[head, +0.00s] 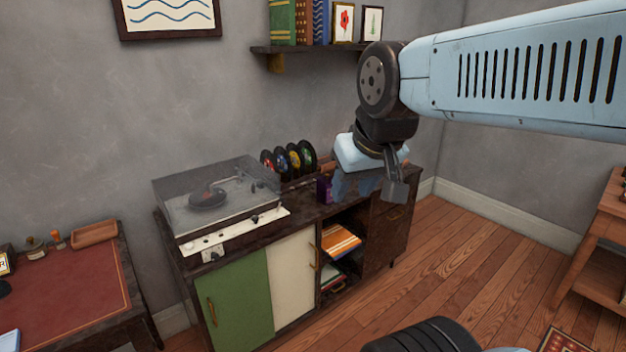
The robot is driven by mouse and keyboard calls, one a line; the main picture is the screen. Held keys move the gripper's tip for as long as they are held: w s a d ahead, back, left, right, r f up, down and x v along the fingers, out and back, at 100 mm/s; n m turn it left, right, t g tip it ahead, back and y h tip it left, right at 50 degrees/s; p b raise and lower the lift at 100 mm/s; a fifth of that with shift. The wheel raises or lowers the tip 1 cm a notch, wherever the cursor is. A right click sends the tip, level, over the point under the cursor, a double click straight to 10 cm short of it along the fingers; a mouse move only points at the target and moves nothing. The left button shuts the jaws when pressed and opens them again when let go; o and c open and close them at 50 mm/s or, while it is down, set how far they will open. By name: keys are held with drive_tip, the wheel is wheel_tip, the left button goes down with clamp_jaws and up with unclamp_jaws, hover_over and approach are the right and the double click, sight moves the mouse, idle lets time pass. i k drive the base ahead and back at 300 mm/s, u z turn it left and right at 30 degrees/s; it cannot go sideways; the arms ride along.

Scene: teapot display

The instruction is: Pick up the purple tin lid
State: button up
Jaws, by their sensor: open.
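A small purple tin (323,189) stands on top of the sideboard (290,232), right of the record player. It is small in the head view and partly hidden by my gripper; I cannot make out its lid apart from its body. My gripper (355,188) points down over the right part of the sideboard top, just right of the purple tin in the picture. It is open, with nothing visible between the fingers. I cannot tell how far it is above the top.
A record player (215,198) with a clear cover stands on the sideboard's left part. Several records (288,160) stand in a rack behind the tin. A wall shelf (310,47) hangs above.

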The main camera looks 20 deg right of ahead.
sight(326, 179)
drive_tip(key=i, duration=0.95)
drive_tip(key=z, duration=0.05)
